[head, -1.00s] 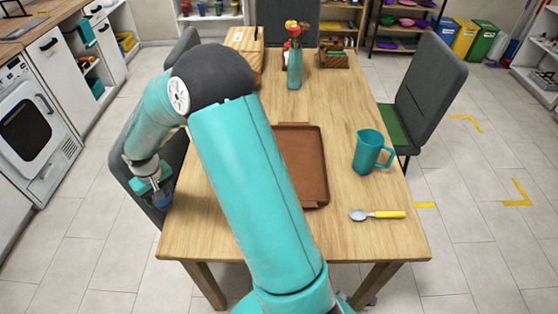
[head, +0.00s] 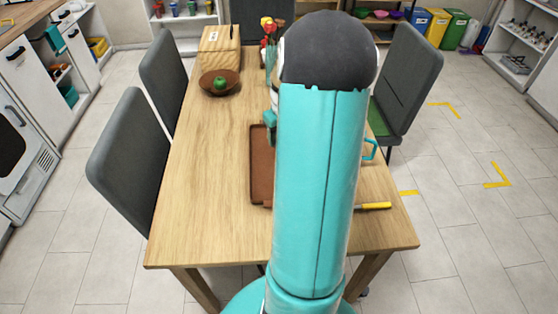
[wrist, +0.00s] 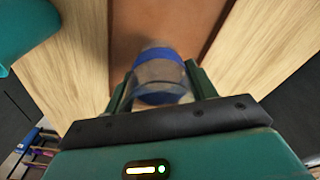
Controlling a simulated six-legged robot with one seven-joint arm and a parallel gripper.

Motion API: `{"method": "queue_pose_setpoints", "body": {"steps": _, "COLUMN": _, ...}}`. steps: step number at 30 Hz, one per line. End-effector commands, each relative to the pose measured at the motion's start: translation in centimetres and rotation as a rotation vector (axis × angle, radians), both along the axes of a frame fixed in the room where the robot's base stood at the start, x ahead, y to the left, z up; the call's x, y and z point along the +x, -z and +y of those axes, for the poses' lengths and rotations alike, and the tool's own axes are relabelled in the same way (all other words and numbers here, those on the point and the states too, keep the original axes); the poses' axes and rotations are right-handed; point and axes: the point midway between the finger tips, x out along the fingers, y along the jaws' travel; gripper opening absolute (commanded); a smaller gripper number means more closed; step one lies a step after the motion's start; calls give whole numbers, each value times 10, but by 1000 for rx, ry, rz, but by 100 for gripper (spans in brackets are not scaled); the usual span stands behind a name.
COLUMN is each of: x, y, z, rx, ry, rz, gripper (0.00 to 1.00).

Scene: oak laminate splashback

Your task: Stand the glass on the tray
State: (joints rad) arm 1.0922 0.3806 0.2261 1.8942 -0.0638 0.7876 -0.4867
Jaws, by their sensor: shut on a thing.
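The glass (wrist: 160,72), clear with a blue band, is between the fingers of my gripper (wrist: 160,88) in the wrist view. My gripper is shut on it. The brown tray (wrist: 190,18) lies behind the glass in that view, so the glass is over it. I cannot tell whether the glass touches the tray. In the head view the left part of the tray (head: 260,178) shows on the table, and my arm covers the rest. My arm also mostly hides the gripper and glass there.
The teal jug (wrist: 22,30) stands beside the tray; its handle (head: 370,149) shows past my arm. A yellow-handled spoon (head: 374,206) lies at the right. A bowl (head: 219,84) with a green fruit, a wooden block (head: 221,50) and flowers (head: 268,32) stand farther back. The table's left side is clear.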

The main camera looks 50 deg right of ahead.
Motion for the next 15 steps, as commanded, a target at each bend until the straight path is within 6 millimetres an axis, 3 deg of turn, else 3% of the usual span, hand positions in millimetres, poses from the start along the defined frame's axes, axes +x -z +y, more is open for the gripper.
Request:
{"method": "queue_pose_setpoints", "body": {"steps": 3, "x": -47, "y": -12, "z": -32, "rx": 0, "ry": 49, "rz": -9, "gripper": 25}}
{"method": "queue_pose_setpoints", "body": {"steps": 7, "x": -87, "y": -21, "z": -53, "rx": 1, "ry": 81, "rz": -20, "gripper": 25}}
{"method": "queue_pose_setpoints", "body": {"steps": 11, "x": -110, "y": -27, "z": -63, "rx": 1, "ry": 97, "rz": -26, "gripper": 25}}
{"method": "queue_pose_setpoints", "body": {"steps": 15, "x": -112, "y": -24, "z": -59, "rx": 3, "ry": 99, "rz": -28, "gripper": 25}}
